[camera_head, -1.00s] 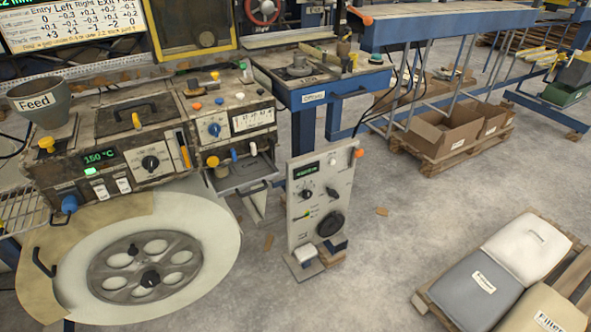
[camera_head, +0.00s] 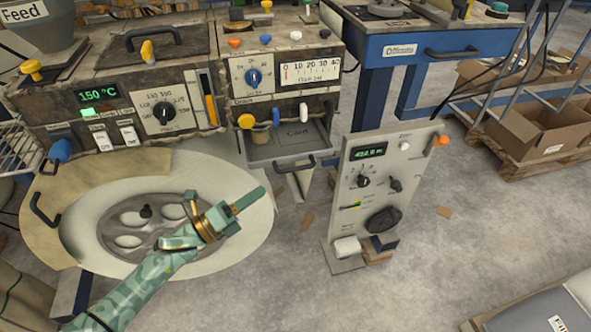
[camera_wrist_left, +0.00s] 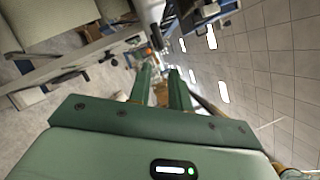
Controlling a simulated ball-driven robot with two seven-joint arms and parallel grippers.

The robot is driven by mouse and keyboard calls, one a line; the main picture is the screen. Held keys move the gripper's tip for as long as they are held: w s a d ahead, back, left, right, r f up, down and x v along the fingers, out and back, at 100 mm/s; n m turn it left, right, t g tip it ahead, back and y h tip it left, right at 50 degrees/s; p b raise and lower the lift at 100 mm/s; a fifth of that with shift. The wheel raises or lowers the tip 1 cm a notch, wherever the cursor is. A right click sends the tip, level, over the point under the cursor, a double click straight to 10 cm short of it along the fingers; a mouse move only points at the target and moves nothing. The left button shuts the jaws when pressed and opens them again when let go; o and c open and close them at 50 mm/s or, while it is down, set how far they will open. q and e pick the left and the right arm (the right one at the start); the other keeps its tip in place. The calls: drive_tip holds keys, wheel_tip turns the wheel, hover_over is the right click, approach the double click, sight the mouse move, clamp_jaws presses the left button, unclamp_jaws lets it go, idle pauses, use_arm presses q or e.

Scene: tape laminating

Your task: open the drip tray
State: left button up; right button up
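A shallow grey tray (camera_head: 262,150) with a dark bar handle (camera_head: 284,166) on its front sits under the right part of the heated machine. Its upper face shows, with a label that seems to read "Card"; I cannot tell whether this is the drip tray or how far out it stands. My left gripper (camera_head: 248,199), green, is in front of the machine, below and left of the tray handle and apart from it. In the left wrist view its two fingers (camera_wrist_left: 160,88) stand apart with nothing between them. My right gripper is not in view.
A large pale disc (camera_head: 245,215) with a spoked metal hub lies below the machine, behind my left arm. An upright control panel (camera_head: 375,185) stands right of the tray. A blue-framed table (camera_head: 420,55) is behind.

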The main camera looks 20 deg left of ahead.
sight(295, 170)
use_arm(q)
drive_tip(key=b+x, duration=0.1)
drive_tip(key=x, duration=1)
drive_tip(key=shift+w+d+f, duration=0.1)
drive_tip(key=shift+w+d, duration=0.1)
clamp_jaws()
